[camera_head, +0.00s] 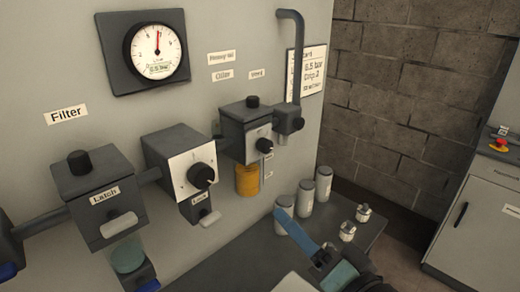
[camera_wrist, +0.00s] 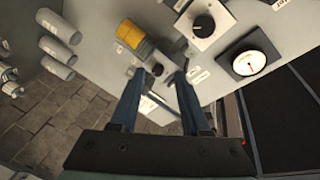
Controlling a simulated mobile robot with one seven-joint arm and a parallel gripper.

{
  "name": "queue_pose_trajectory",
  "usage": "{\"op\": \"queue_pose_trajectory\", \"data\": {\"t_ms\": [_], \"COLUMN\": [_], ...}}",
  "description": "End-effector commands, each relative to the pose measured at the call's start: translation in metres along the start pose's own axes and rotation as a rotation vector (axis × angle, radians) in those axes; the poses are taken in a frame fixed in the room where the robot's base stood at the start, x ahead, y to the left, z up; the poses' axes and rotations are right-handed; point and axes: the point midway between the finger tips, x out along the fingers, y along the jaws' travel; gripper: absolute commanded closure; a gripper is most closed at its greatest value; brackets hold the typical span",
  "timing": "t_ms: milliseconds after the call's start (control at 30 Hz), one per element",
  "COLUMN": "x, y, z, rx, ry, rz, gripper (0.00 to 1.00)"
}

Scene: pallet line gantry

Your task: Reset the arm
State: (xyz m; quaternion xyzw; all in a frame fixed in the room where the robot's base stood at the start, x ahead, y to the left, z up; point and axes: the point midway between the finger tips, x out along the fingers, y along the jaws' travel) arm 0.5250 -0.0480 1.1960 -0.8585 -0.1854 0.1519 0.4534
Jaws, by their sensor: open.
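My gripper (camera_wrist: 160,80) is open, with its two blue fingers apart and nothing held between them in the wrist view. A small black knob (camera_wrist: 157,69) shows between the fingertips, beyond them; I cannot tell the distance. In the head view my arm comes in from the bottom right, and one blue finger reaches up-left over the grey bench top (camera_head: 235,265). That finger overlaps the front grey cylinder in the picture; I cannot tell whether they touch. The other finger is not clear there.
Three grey cylinders (camera_head: 305,197) and two small metal fittings (camera_head: 348,231) stand close to my gripper. The wall panel carries a filter unit (camera_head: 98,200), a regulator (camera_head: 180,165), a yellow bowl (camera_head: 247,180) and a gauge (camera_head: 157,51). A cabinet (camera_head: 485,215) stands right, across open floor.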

Motion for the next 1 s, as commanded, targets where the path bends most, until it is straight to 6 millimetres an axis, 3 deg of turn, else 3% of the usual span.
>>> {"op": "queue_pose_trajectory", "data": {"t_ms": [100, 200, 267, 400, 500, 600, 700, 1000], "x": [0.017, 0.017, 0.009, -0.026, -0.051, -0.069, -0.079, -0.08], "y": [-0.056, -0.117, -0.158, -0.244, -0.285, -0.309, -0.32, -0.32], "z": [-0.037, -0.069, -0.084, -0.104, -0.107, -0.108, -0.107, -0.108], "rx": [-0.263, -0.503, -0.64, -0.884, -0.991, -1.053, -1.08, -1.084], "ry": [0.169, 0.359, 0.484, 0.76, 0.907, 1.002, 1.047, 1.053], "rz": [0.012, 0.011, 0.006, -0.014, -0.022, -0.024, -0.023, -0.02], "gripper": [0.53, 0.53, 0.53, 0.53, 0.53, 0.53, 0.53, 0.53]}}
